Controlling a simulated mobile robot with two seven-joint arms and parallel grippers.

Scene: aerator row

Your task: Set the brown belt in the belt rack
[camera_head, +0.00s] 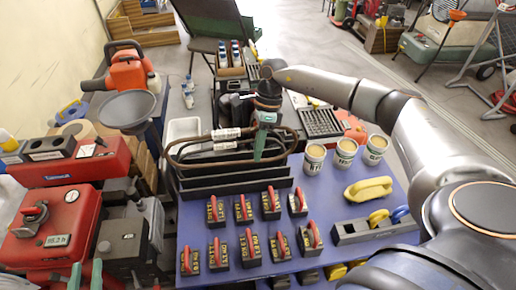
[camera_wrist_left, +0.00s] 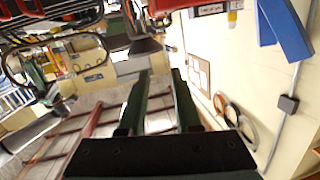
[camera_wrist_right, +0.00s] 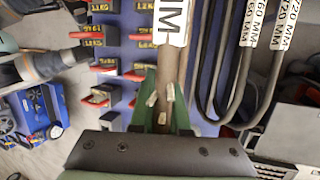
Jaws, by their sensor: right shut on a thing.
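The brown belt (camera_head: 190,141) is a long loop with a white label, held above or at the belt rack (camera_head: 235,184), a dark slotted holder at the back of the blue table. My right gripper (camera_head: 262,143) is shut on the belt's right part. In the right wrist view the brown belt (camera_wrist_right: 172,72) runs up between the green fingers. Black labelled belts (camera_wrist_right: 215,65) hang beside it. Whether the brown belt touches the rack is hidden. My left gripper (camera_head: 85,274) is at the lower left, away from the belt. In the left wrist view its fingers (camera_wrist_left: 158,90) are apart and empty.
Several black weights with red handles (camera_head: 245,208) stand in front of the rack. Three cups (camera_head: 345,152) and a yellow handle (camera_head: 368,189) are to the right. A grey funnel (camera_head: 127,108) and red machines (camera_head: 52,230) stand left.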

